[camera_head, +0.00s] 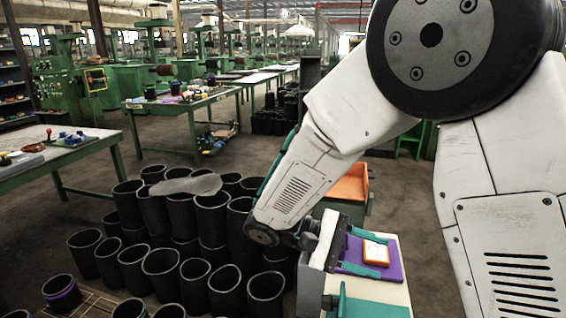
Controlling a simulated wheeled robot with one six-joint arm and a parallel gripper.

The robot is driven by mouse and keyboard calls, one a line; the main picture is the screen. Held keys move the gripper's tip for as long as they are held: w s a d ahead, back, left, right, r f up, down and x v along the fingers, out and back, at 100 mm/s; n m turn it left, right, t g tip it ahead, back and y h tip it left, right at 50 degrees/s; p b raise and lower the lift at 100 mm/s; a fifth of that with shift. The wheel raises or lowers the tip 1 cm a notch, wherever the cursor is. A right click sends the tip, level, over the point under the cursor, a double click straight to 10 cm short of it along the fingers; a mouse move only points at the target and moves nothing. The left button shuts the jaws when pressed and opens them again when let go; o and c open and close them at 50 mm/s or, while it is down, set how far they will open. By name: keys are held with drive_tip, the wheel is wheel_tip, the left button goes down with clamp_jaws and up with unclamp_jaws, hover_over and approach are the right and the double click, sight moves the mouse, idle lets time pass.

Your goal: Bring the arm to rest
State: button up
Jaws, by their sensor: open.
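My arm reaches down from the upper right of the head view. My gripper (374,253) is at its end, low over a pale-topped stand (392,290), with its teal fingers apart. A purple piece (391,270) and a small white item with an orange border (375,252) show around and between the fingers. I cannot tell whether the fingers touch them. Many black rubber sleeves (163,268) stand upright to the left of my gripper. One sleeve at the lower left carries a purple band (63,298).
A grey sheet-like piece (188,185) lies over the sleeves. An orange bin (349,186) stands behind my forearm. Green-legged tables (85,150) with small items are at the left and further back. Open floor (150,135) lies between them.

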drive_tip(key=s+d+r+m+t+y, duration=0.2)
drive_tip(key=s+d+r+t+y, duration=0.1)
drive_tip(key=s+y, duration=0.4)
drive_tip(key=s+d+r+m+t+y, duration=0.3)
drive_tip(key=s+d+t+y, duration=0.1)
drive_tip(key=s+y, duration=0.4)
drive_tip(key=shift+s+d+r, duration=0.3)
drive_tip(key=shift+s+r, duration=0.05)
